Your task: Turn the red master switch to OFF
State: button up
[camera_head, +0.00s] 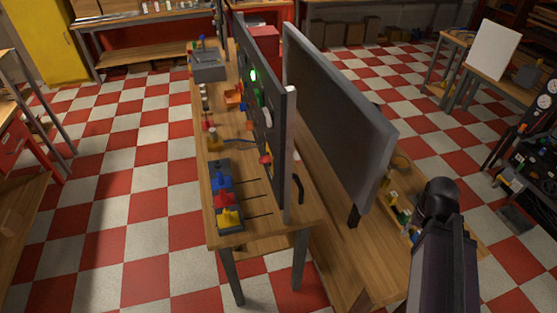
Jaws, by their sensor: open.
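An upright dark panel (283,120) stands on the long wooden bench and is seen nearly edge-on. A small red knob (265,159) sticks out from its left face, low and towards the near end. It may be the red master switch, but its setting is too small and oblique to read. A lit green lamp (253,76) shows higher up on the same face. A dark part of my arm rises at the lower right; my gripper's fingers do not show in this view.
The wooden bench (260,228) carries a box with blue, red and yellow handles (228,195) and several small parts. A large grey screen (335,105) stands right of the panel. Checkered floor (135,200) is clear to the left. A white board (493,50) stands at the right.

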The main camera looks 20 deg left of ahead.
aim_at(263, 159)
jog(key=z, duration=0.15)
jog(key=k, duration=1.3)
jog(key=u, duration=1.4)
jog(key=i, duration=1)
jog(key=z, duration=0.05)
